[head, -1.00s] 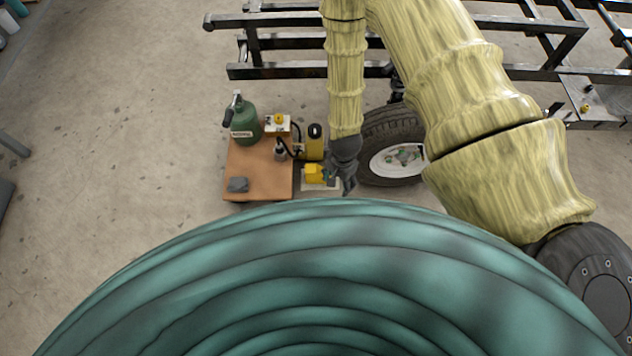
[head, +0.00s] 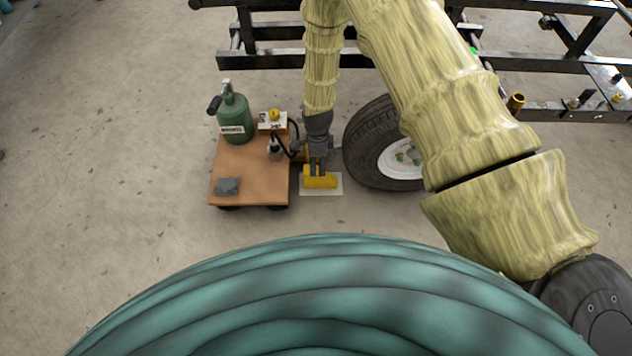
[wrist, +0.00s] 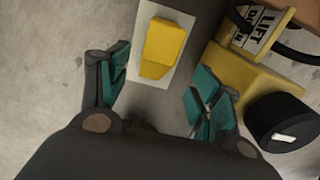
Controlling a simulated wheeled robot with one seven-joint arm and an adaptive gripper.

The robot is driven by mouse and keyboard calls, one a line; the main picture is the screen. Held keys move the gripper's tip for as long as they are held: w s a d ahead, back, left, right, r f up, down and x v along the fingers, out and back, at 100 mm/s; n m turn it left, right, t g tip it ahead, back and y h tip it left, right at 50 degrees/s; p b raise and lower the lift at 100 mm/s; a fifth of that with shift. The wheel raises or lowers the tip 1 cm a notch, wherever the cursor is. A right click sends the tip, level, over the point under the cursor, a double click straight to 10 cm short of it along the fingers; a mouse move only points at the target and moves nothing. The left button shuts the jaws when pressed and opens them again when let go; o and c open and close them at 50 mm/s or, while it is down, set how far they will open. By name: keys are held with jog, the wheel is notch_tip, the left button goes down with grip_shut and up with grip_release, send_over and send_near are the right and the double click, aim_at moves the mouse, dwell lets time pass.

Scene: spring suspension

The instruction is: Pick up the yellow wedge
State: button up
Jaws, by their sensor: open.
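The yellow wedge (head: 320,179) lies on a pale flat plate (head: 334,189) on the floor, just right of the brown cart. In the wrist view the wedge (wrist: 163,48) sits on the plate (wrist: 182,70), ahead of my gripper and between the lines of its two fingers. My gripper (head: 318,172) hangs pointing down over the wedge in the head view and covers part of it. In the wrist view my gripper (wrist: 158,85) is open with teal finger pads spread wide and nothing between them. The exact height above the wedge is hard to tell.
A brown cart (head: 255,176) carries a green bottle (head: 235,118) and a grey block (head: 228,187). A yellow lift unit (wrist: 240,85) with a black cylinder (wrist: 283,122) stands close to the right finger. A tyre (head: 365,150) and black frame (head: 560,30) are nearby.

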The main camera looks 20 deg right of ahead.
aim_at(317, 178)
notch_tip(317, 178, down, 6)
jog(key=shift+r+b, duration=0.2)
jog(key=shift+b, duration=1)
jog(key=shift+s+a+f+b, duration=0.15)
jog(key=shift+f+b, duration=1.7)
jog(key=shift+f, duration=0.7)
jog(key=c, duration=1.4)
jog(key=shift+r, duration=0.15)
